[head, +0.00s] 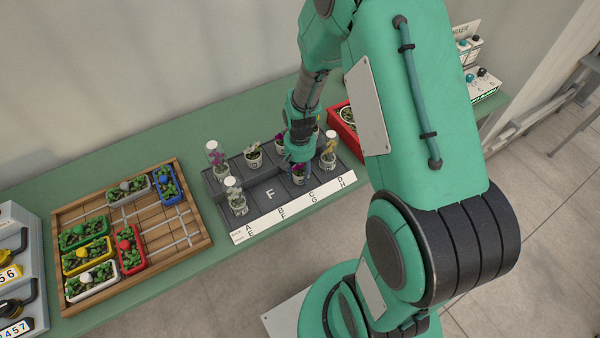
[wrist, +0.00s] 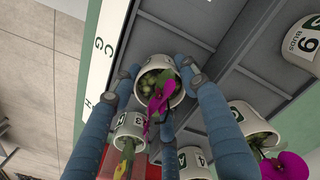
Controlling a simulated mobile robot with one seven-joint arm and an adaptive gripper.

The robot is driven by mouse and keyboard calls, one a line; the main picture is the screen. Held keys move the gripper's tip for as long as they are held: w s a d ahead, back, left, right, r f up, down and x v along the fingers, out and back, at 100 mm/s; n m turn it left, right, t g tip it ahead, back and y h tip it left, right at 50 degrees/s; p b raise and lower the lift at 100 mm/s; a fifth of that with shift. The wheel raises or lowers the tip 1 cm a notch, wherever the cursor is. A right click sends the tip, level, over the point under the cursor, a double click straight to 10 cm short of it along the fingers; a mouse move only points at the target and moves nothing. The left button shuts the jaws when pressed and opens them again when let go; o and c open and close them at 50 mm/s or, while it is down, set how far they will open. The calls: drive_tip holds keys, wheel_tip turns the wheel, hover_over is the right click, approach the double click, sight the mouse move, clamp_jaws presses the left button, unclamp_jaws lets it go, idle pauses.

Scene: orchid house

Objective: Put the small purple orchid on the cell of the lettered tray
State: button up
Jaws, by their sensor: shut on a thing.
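My gripper (wrist: 162,80) is shut on a white pot with a purple orchid (wrist: 158,88), its fingers on either side. In the head view the purple orchid's pot (head: 298,178) shows below my gripper (head: 299,158), over or on the front right part of the lettered tray (head: 258,220). I cannot tell whether its base touches the tray. The dark grey tray has raised dividers and a white front strip with letters. The cell marked F is empty. Another purple orchid (wrist: 260,143) stands in a white pot behind the held one.
Glass-covered plants stand at the tray's back left (head: 215,158), front left (head: 236,196) and right (head: 328,150). A pale-flowered pot (head: 253,156) stands at the back. A red crate (head: 346,138) is to the right. A wooden planter board (head: 150,238) lies left.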

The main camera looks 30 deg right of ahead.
sight(300, 167)
drive_tip(key=shift+f, duration=0.15)
drive_tip(key=o, duration=1.3)
wheel_tip(300, 167, up, 12)
drive_tip(key=shift+r+p, duration=0.2)
drive_tip(key=shift+p, duration=1)
drive_tip(key=shift+r, duration=0.1)
